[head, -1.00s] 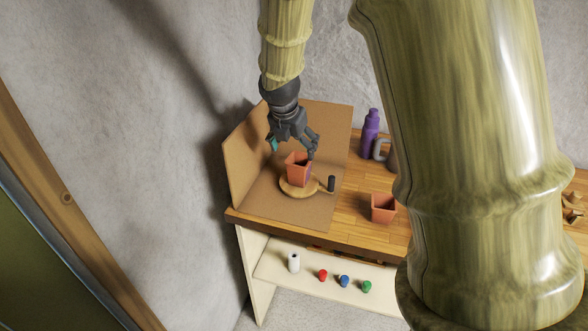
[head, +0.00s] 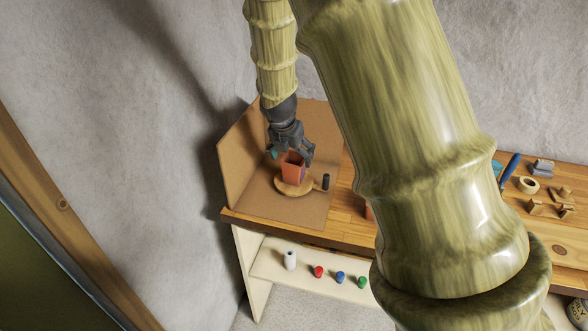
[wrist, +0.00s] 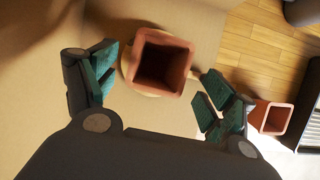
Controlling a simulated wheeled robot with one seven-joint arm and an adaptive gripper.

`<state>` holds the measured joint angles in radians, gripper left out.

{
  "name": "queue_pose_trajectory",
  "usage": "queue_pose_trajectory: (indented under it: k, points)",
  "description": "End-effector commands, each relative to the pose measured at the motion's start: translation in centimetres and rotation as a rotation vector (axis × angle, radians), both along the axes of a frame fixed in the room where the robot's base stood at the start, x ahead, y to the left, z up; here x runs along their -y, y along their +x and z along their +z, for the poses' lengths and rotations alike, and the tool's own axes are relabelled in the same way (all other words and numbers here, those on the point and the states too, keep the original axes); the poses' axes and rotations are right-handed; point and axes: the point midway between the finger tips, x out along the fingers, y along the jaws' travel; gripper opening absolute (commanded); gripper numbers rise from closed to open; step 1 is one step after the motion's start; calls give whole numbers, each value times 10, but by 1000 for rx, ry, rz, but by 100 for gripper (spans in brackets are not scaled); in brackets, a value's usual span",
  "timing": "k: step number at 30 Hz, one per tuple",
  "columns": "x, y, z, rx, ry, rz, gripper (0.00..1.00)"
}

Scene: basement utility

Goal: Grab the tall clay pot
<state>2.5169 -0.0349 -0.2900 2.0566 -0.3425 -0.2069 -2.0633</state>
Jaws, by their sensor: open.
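A square terracotta pot (head: 292,172), the taller-looking one, stands upright on a round wooden board with a dark-tipped handle (head: 297,189). In the wrist view the same pot (wrist: 160,66) shows from above, its mouth open and dark inside. My gripper (head: 291,157) is open just above the pot in the head view. In the wrist view my gripper (wrist: 163,85) has its green-padded fingers apart, one left and one right of the pot, with gaps on both sides. A second terracotta pot (wrist: 270,117) lies beyond the right finger; in the head view my arm hides most of it.
A tan panel (head: 240,150) stands upright left of the board, on a tan mat (head: 315,210) on the wooden bench.

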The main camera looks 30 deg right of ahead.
Motion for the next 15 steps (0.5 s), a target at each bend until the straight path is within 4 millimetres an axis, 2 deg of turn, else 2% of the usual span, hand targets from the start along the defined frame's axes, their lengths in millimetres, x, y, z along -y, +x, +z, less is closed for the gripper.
queue_pose_trajectory:
  k: [9,15]
  points:
    - [11,8,-25,-3,0,-1,84]
    - [14,11,-34,-1,0,-1,84]
